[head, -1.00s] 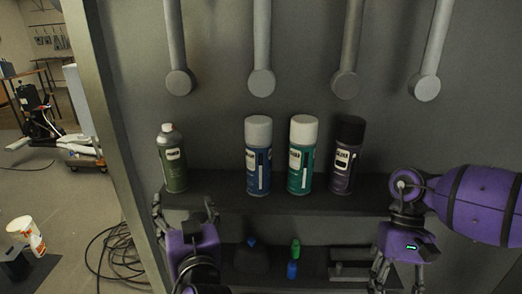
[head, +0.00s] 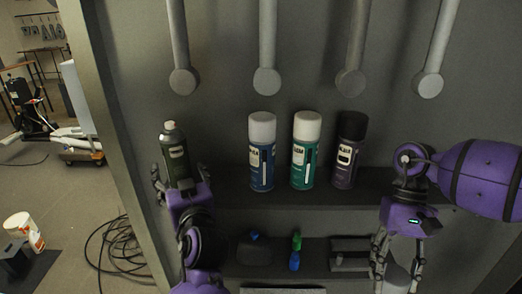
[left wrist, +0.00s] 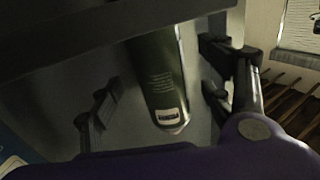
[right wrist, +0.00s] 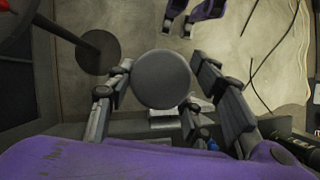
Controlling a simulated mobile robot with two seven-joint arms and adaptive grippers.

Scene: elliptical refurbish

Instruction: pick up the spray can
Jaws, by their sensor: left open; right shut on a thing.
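A dark green spray can (head: 174,150) with its grey top uncapped stands at the left end of the upper shelf. My left gripper (head: 181,176) is open, with its fingers on either side of this can's lower part. In the left wrist view the green can (left wrist: 160,82) is between the spread fingers, with gaps visible on both sides. Blue (head: 262,155), teal (head: 306,152) and purple (head: 347,152) spray cans stand further right. My right gripper (head: 397,280) is shut on a grey round-ended object (right wrist: 162,80), at the right below the upper shelf.
The upper shelf (head: 385,186) has free room right of the purple can. The lower shelf holds a dark block (head: 255,252), small green and blue items (head: 296,250) and a grey part (head: 348,255). Grey rods (head: 266,60) hang above. The cabinet's side panel (head: 110,130) is at the left.

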